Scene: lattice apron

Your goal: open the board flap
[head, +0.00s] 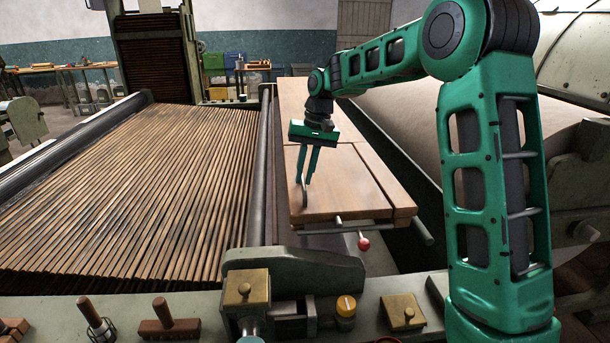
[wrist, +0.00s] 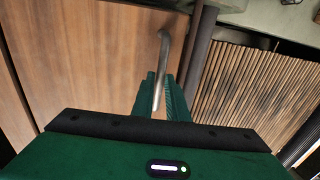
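The board flap (head: 345,185) is a flat brown wooden panel, lying level beside the slatted bed. A curved metal handle (wrist: 165,60) stands at its edge nearest the slats; its lower part also shows in the head view (head: 304,192). My gripper (head: 308,180) reaches down from above at this edge, its two green fingers apart. In the wrist view, my fingers (wrist: 161,98) stand on either side of the handle's near end, with a strip of wood showing between them. I cannot tell whether either finger touches the handle.
A dark roller bar (head: 258,180) runs between the boards and the slatted bed (head: 150,190). A red-knobbed lever (head: 363,243) and a metal rod (head: 424,232) sit at the flap's front. A large roller (head: 410,110) stands to the right.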

